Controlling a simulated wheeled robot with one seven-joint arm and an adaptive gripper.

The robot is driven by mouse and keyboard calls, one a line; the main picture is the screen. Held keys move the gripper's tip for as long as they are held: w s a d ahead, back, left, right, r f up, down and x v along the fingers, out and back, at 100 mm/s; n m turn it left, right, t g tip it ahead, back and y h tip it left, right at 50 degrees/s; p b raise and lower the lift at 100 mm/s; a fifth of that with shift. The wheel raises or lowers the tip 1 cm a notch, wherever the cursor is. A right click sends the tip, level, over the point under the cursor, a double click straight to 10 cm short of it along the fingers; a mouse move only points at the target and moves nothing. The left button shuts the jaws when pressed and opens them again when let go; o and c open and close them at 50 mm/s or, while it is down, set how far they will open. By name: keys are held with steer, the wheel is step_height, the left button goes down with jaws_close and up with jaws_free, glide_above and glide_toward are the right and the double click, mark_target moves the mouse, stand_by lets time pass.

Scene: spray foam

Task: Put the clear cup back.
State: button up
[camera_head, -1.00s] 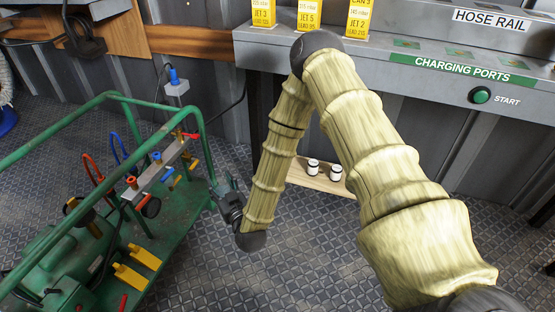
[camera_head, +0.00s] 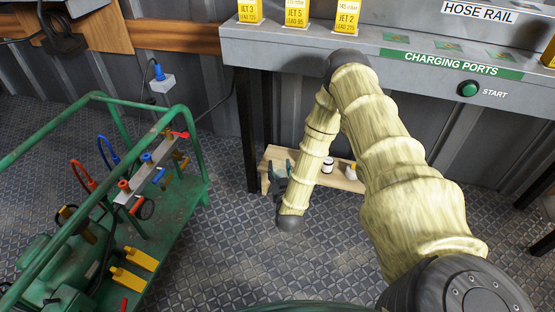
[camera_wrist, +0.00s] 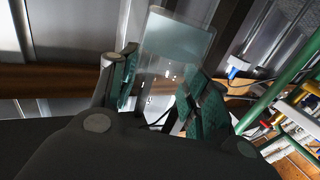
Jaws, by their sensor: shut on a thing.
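The clear cup (camera_wrist: 178,42) shows in the wrist view as a see-through, pale, tilted shape between the green finger pads. My gripper (camera_wrist: 160,88) is shut on it. In the head view my gripper (camera_head: 278,174) hangs low at the end of my arm, at the left part of a small wooden shelf under the grey bench. I cannot make out the cup in the head view. The wooden shelf (camera_head: 277,153) is partly hidden by my arm. A white container with a dark lid (camera_head: 328,165) stands on it, and another white one (camera_head: 350,172) is partly behind my arm.
A green-framed cart (camera_head: 150,228) with coloured valves and hoses stands on the left. The grey bench (camera_head: 285,42) carries yellow jet labels and a green start button (camera_head: 468,89). Bare patterned floor (camera_head: 235,255) lies between cart and shelf.

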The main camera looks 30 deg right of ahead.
steer(key=shift+s+d+f, duration=0.1)
steer(key=shift+d, duration=0.35)
steer(key=shift+w+d+f, duration=0.1)
steer(key=shift+w+d, duration=0.1)
steer(key=b+x, duration=0.2)
steer(key=x, duration=0.3)
steer(key=f+b+x, duration=0.1)
steer(key=b+x, duration=0.1)
steer(key=x, duration=0.3)
steer(key=b+x, duration=0.2)
steer(key=x, duration=0.2)
steer(key=shift+w+d+f, duration=0.2)
steer(key=shift+w+d, duration=0.05)
steer(key=shift+w, duration=0.1)
steer(key=shift+w+d+f, duration=0.15)
steer(key=shift+w+f, duration=0.05)
steer(key=shift+w, duration=0.05)
steer(key=shift+f+b, duration=1.15)
steer(key=shift+f, duration=0.4)
steer(key=o, duration=1.1)
steer(key=shift+f, duration=0.1)
